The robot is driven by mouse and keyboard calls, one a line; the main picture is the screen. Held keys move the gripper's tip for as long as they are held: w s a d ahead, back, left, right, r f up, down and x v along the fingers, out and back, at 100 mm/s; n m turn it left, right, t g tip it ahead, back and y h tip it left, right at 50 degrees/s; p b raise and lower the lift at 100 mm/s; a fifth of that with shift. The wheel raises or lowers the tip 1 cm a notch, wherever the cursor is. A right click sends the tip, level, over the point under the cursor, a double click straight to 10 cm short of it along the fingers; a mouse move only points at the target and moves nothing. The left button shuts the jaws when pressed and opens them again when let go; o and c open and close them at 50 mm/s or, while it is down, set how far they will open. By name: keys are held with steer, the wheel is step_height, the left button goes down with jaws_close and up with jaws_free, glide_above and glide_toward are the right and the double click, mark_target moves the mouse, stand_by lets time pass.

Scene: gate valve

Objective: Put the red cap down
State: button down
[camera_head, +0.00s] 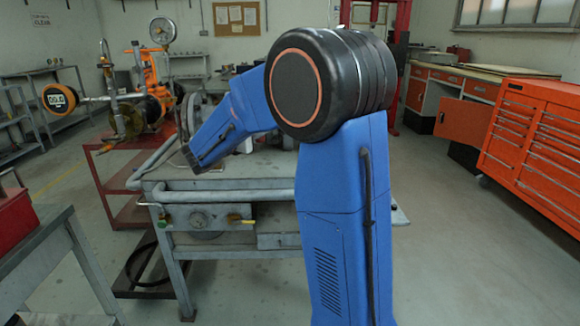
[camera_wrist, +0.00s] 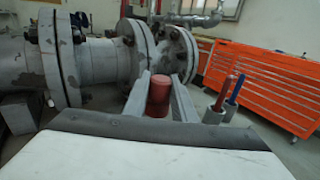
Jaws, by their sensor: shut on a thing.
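In the wrist view, a red cap (camera_wrist: 158,97) sits between the two grey fingers of my gripper (camera_wrist: 160,90). The fingers are shut on it. A grey flanged pipe or valve body (camera_wrist: 100,60) stands just behind and to the left of the cap. I cannot tell whether the cap touches anything below it. In the head view, my blue arm hides the gripper and the cap. The grey workbench (camera_head: 220,185) shows beneath my arm.
Two upright rods, one red and one blue (camera_wrist: 232,92), stand in grey holders right of my gripper. An orange tool cabinet (camera_head: 540,140) stands at the right. A gauge rig (camera_head: 130,100) stands at the left. Open floor (camera_head: 450,240) lies right of the bench.

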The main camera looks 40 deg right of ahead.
steer(key=shift+s+f, duration=0.25)
steer(key=shift+f, duration=4.9)
steer(key=shift+f, duration=0.1)
steer(key=c, duration=1.5)
jaws_free()
steer(key=shift+o, duration=0.2)
